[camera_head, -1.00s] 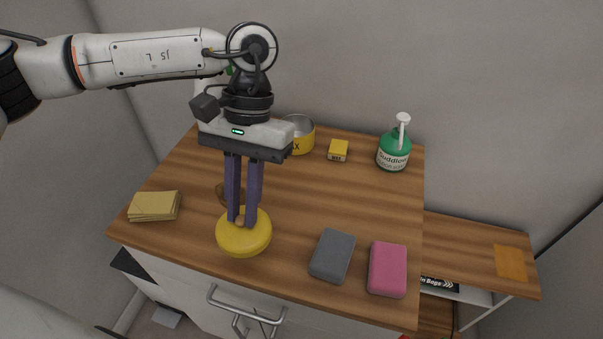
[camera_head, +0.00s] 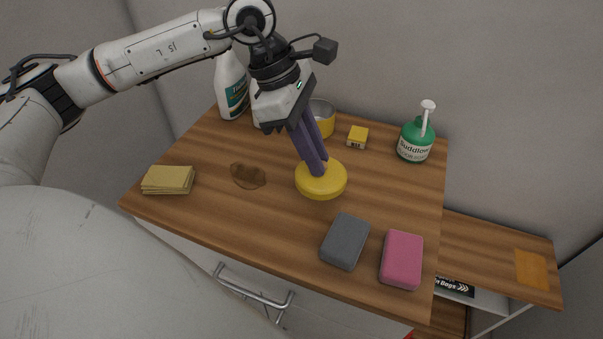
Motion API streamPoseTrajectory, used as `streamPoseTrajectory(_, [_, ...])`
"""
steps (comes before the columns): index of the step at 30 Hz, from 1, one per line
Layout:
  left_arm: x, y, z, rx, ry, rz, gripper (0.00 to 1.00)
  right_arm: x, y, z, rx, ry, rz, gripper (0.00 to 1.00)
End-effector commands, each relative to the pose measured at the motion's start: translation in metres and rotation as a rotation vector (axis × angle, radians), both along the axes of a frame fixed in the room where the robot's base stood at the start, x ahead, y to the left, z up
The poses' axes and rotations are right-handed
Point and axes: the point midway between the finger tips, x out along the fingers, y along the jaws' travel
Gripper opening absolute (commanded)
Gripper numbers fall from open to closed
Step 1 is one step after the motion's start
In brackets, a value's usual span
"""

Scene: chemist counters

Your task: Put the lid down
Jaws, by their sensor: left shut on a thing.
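The lid (camera_head: 322,187) is a round yellow disc with a small knob on top. My left gripper (camera_head: 318,170) is shut on that knob, its purple fingers tilted and hiding most of it. The lid is at or just above the wooden counter (camera_head: 220,215); I cannot tell whether it touches. A yellow tin (camera_head: 324,117) stands behind the gripper at the back, partly hidden by it. My right gripper is out of view.
A grey sponge (camera_head: 345,241) and a pink sponge (camera_head: 402,259) lie at the front right. A yellow cloth stack (camera_head: 168,180) lies left. A brown stain (camera_head: 248,175) is left of the lid. A green pump bottle (camera_head: 416,138), small yellow box (camera_head: 358,137) and white bottle (camera_head: 231,85) stand at the back.

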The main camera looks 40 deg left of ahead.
Motion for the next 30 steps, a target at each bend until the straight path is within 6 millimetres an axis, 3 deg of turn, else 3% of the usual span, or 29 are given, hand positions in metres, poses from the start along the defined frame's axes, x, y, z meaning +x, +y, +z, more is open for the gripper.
streamPoseTrajectory(9, [0.024, 0.027, 0.008, -0.004, -0.004, 0.775, 0.0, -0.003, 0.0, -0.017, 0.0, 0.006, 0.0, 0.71])
streamPoseTrajectory(16, [0.037, 0.051, 0.018, -0.004, -0.001, 1.258, 0.0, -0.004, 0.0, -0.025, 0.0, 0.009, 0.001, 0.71])
streamPoseTrajectory(23, [0.04, 0.063, 0.016, -0.001, 0.004, 1.469, 0.0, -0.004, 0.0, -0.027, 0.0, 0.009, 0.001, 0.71])
streamPoseTrajectory(30, [0.039, 0.064, -0.027, 0.002, 0.005, 1.48, 0.0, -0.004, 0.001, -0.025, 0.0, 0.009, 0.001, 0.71])
